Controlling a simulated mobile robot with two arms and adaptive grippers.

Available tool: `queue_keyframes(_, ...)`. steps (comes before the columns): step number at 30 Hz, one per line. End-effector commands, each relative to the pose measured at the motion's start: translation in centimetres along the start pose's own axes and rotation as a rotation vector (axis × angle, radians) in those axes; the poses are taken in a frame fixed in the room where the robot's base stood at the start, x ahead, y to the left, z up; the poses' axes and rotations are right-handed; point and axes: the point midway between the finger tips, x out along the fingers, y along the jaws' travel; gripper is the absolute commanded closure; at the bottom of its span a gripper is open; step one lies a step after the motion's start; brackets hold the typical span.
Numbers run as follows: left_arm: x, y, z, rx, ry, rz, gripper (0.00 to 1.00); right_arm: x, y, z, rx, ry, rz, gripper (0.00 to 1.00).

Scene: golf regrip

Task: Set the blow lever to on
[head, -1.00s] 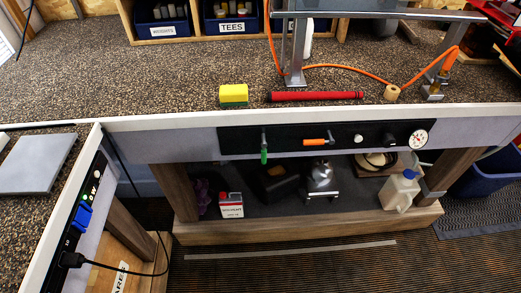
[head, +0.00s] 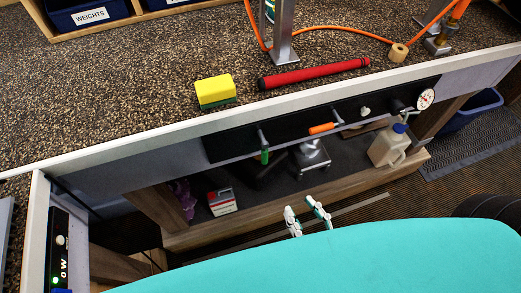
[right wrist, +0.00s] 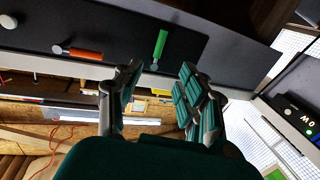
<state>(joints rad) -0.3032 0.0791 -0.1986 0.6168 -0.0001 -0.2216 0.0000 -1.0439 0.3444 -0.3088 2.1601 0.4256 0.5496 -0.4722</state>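A black control panel (head: 230,146) on the bench's front edge carries two levers. The green-handled lever (head: 264,152) hangs down and the orange-handled lever (head: 322,128) lies sideways. I cannot read which one is the blow lever. My right gripper (head: 306,213) is below the panel and apart from both levers. In the right wrist view, the open, empty gripper (right wrist: 158,82) has its fingers spread below the green lever (right wrist: 160,44), with the orange lever (right wrist: 84,54) to the left. My left gripper is not in view.
The panel also has a white knob (head: 365,112) and a pressure gauge (head: 426,99). A yellow sponge (head: 214,90) and red grip (head: 314,74) lie on the bench top. A jug (head: 388,147) and a red-white can (head: 222,202) stand on the lower shelf.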

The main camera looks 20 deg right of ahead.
Motion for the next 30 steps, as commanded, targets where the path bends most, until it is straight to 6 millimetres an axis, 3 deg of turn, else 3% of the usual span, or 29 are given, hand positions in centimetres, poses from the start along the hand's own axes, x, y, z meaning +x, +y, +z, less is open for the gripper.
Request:
queue_keyframes(5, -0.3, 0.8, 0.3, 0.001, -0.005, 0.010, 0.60, 3.7, 0.1, -0.2, 0.000, 0.007, 0.002, 0.61)
queue_keyframes(18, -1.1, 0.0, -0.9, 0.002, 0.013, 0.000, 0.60, 13.0, 0.0, -0.1, -0.001, 0.004, 0.001, 0.61)
queue_keyframes(24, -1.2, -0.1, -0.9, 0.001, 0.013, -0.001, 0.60, 15.4, 0.0, 0.0, 0.000, 0.001, 0.001, 0.61)
queue_keyframes(30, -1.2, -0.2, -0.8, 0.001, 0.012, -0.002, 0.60, 16.1, 0.0, 0.1, -0.002, -0.001, 0.000, 0.61)
